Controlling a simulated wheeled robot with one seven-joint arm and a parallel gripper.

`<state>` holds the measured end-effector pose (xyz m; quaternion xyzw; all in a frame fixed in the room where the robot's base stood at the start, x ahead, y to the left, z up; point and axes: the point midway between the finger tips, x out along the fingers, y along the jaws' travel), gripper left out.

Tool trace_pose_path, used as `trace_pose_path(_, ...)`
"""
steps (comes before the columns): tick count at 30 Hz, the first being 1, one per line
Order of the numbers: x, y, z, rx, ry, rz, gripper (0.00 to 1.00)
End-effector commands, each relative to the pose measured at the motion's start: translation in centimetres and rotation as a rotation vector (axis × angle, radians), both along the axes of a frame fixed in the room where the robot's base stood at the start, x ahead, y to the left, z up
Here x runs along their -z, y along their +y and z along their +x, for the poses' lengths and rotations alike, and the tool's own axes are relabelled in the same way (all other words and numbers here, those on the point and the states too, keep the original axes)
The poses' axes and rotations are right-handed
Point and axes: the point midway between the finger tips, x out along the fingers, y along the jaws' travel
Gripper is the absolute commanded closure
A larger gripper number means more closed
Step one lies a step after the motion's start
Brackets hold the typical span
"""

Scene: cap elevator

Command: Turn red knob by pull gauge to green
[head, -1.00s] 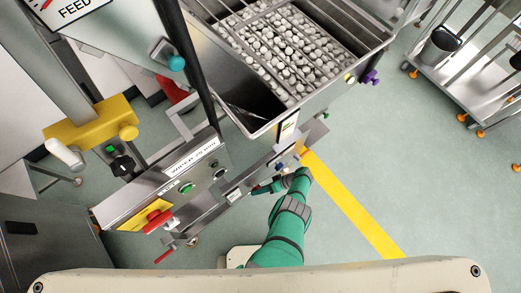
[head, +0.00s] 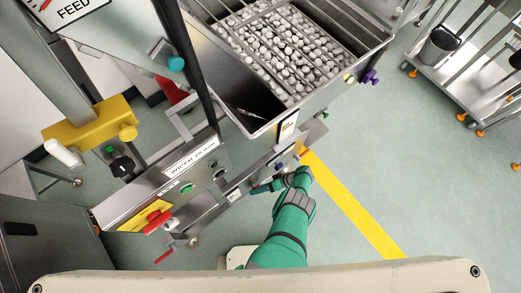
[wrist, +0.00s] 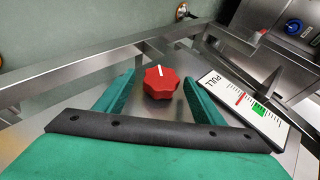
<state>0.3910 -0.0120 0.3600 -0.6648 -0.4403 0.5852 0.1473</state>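The red knob (wrist: 161,82) is in the wrist view, on a steel plate, with a white pointer line on its top. The white PULL gauge (wrist: 243,105) lies to its right, with a red mark and a green zone. The gauge's needle is too small to tell apart from the marks. My gripper (wrist: 160,84) is open, its two green fingers on either side of the knob with gaps between. In the head view, my gripper (head: 268,186) is beside the lower front of the machine; the red knob is hidden there.
Steel bars (wrist: 90,67) of the machine frame cross behind the knob. A blue knob (wrist: 294,26) sits at the upper right of the wrist view. In the head view, a hopper of white caps (head: 285,50) stands above, and a red emergency button (head: 158,220) is at the left.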

Motion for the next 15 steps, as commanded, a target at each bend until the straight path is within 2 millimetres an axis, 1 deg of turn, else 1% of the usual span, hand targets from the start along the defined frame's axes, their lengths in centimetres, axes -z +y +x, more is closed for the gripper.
trace_pose_path(8,-0.1,-0.1,-0.1,-0.002,0.002,0.001,0.37)
trace_pose_path(15,-1.0,-1.2,-0.1,-0.002,0.0,0.001,0.37)
